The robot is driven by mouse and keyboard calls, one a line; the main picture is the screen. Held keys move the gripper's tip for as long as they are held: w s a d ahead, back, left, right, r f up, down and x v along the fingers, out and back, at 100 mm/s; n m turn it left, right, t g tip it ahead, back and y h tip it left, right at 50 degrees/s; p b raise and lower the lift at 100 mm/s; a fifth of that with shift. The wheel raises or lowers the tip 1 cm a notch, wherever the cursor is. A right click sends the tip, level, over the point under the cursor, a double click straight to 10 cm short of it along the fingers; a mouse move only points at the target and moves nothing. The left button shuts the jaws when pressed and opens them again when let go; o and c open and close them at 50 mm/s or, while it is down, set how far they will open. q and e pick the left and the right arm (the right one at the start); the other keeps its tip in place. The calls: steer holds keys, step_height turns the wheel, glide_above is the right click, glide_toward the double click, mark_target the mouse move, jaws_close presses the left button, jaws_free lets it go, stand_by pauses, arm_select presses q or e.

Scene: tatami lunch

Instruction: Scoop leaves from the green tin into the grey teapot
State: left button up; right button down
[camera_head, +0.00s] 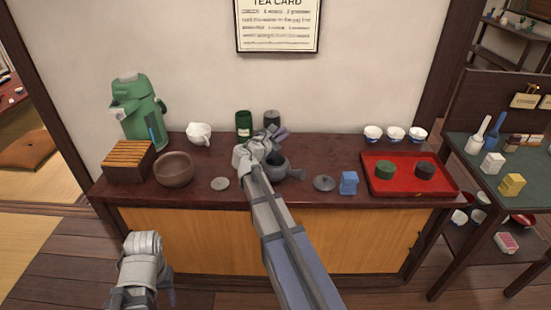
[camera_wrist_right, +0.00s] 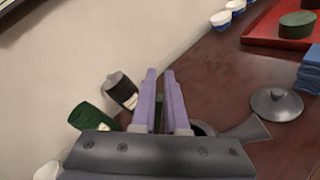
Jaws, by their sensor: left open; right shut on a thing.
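The dark green tin (camera_head: 243,123) stands at the back of the counter against the wall; its side shows in the right wrist view (camera_wrist_right: 90,117). The grey teapot (camera_head: 283,170) sits in front of it to the right, partly hidden by my right arm. Part of the teapot also shows in the right wrist view (camera_wrist_right: 252,129). My right gripper (camera_head: 281,133) is above the counter between tin and teapot, its purple fingers (camera_wrist_right: 160,100) nearly together on something small that I cannot make out. No scoop is visible. My left gripper (camera_head: 150,300) is low in front of the counter, its fingers mostly hidden.
A dark grey canister (camera_head: 272,118) stands beside the tin.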

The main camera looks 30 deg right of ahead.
steer(key=shift+s+d+f+m+y+b, duration=0.4)
steer(key=shift+s+d+f+m+b, duration=0.2)
steer(key=shift+s+d+f+m, duration=0.4)
steer(key=shift+s+d+f+m+y, duration=0.2)
steer(key=shift+s+f+m+y, duration=0.1)
steer(key=shift+f+m, duration=0.25)
steer(key=shift+s+d+f+m+t+y+b, duration=0.3)
steer(key=shift+f+m+t+b, duration=0.15)
steer(key=shift+m, duration=0.3)
stand_by(0.5)
steer(key=shift+s+d+f+m+t+y+b, duration=0.2)
steer(key=shift+f+m+y+b, duration=0.15)
steer(key=shift+f+m, duration=0.25)
steer(key=shift+s+d+f+m+t+y+b, duration=0.2)
steer(key=shift+f+m+y+b, duration=0.1)
steer(key=shift+f+m, duration=0.25)
stand_by(1.0)
steer(key=shift+s+d+f+m+t+y+b, duration=0.15)
steer(key=shift+f+m+t+y+b, duration=0.35)
steer(key=shift+f+m+b, duration=0.7)
stand_by(1.1)
steer(key=shift+r+m, duration=0.2)
steer(key=shift+m, duration=0.35)
